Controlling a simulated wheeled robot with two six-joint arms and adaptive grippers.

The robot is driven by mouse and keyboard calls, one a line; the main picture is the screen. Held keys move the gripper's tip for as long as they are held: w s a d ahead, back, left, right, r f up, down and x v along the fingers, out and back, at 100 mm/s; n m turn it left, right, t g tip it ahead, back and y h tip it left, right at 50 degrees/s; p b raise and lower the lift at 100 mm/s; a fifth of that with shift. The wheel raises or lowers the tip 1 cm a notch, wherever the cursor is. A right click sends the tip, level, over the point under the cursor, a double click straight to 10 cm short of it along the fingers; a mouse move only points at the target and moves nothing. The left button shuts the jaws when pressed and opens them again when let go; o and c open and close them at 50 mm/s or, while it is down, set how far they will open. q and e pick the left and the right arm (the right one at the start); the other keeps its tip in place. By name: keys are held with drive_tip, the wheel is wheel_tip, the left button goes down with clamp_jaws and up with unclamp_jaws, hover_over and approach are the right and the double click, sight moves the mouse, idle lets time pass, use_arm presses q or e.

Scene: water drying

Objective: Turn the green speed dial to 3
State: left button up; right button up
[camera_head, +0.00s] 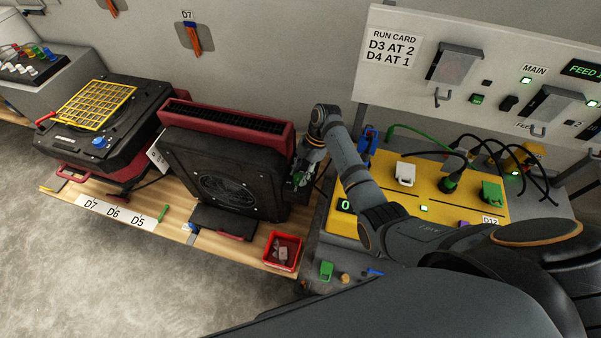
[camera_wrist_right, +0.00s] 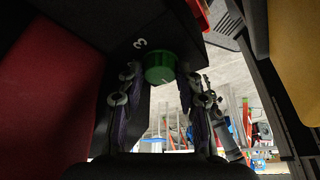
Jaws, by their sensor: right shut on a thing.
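The green speed dial (camera_wrist_right: 160,66) shows in the right wrist view on a dark panel of a machine. A white number 3 (camera_wrist_right: 140,43) is printed beside it, up and to the left. My right gripper (camera_wrist_right: 160,82) is shut on the dial, with one finger on each side. In the head view my right gripper (camera_head: 299,180) is at the right side of the black fan unit (camera_head: 225,182), and the dial is mostly hidden there. I cannot clearly tell which number the dial points to. My left gripper is not in view.
A yellow panel (camera_head: 400,220) with plugs and cables stands right of the fan unit. A red bin (camera_head: 283,250) sits at the wooden bench's front edge. A machine with a yellow grid (camera_head: 95,103) is at the left. The floor in front is clear.

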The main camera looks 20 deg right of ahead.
drive_tip(key=shift+s+r+m+p, duration=0.1)
drive_tip(key=shift+r+m+p, duration=0.1)
drive_tip(key=shift+m+p, duration=0.7)
drive_tip(key=m+t+p, duration=0.1)
drive_tip(key=m+p, duration=0.1)
drive_tip(key=p, duration=0.1)
drive_tip(key=m+t+p, duration=0.1)
drive_tip(key=m+p, duration=0.2)
drive_tip(key=shift+s+m+t+p, duration=0.2)
drive_tip(key=shift+m+t+p, duration=0.1)
drive_tip(key=shift+t+p, duration=0.1)
drive_tip(key=m+p, duration=0.2)
drive_tip(key=m+t+h+p, duration=0.1)
drive_tip(key=m+p, duration=0.1)
drive_tip(key=m, duration=0.1)
drive_tip(key=shift+s+a+m+t, duration=0.1)
drive_tip(key=shift+a+m+t, duration=0.05)
drive_tip(key=shift+m+t, duration=0.15)
drive_tip(key=shift+m+h+p, duration=0.4)
drive_tip(key=shift+m+p, duration=0.15)
drive_tip(key=shift+m, duration=0.25)
drive_tip(key=shift+f+m+t+h, duration=0.15)
drive_tip(key=shift+m+t+h, duration=0.2)
drive_tip(key=shift+m, duration=0.55)
drive_tip(key=m+h, duration=0.1)
drive_tip(key=m, duration=0.4)
drive_tip(key=shift+a+t+h+p, duration=0.2)
drive_tip(key=shift+t+h+p, duration=0.15)
drive_tip(key=shift+s+f+m, duration=0.1)
drive_tip(key=shift+m, duration=0.2)
